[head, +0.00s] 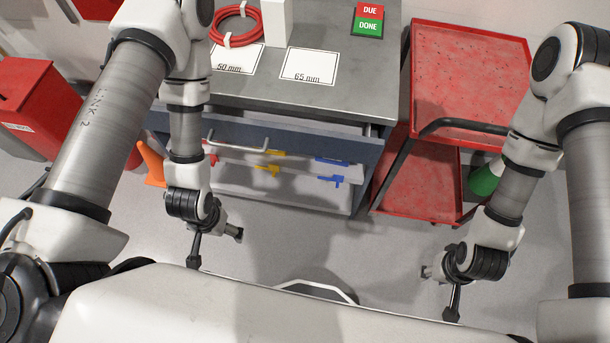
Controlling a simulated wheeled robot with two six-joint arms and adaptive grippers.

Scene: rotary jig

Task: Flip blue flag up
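A blue flag (331,180) shows as a small blue piece low on a pale rail below the grey worktop. A flat blue strip (331,161) lies just above it. My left gripper (194,262) hangs to the left and nearer to me, apart from the flag. My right gripper (452,305) hangs far to the right, in front of the red cart, touching nothing. Both grippers are small and dark, and I cannot tell whether their fingers are open.
Yellow pieces (267,170) and a partly hidden red piece (212,159) share the rail. A drawer handle (237,145) sticks out above. A red cart (440,190) stands right, with a green cone-like object (485,181). A red bin (30,105) and orange cone (151,165) stand left.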

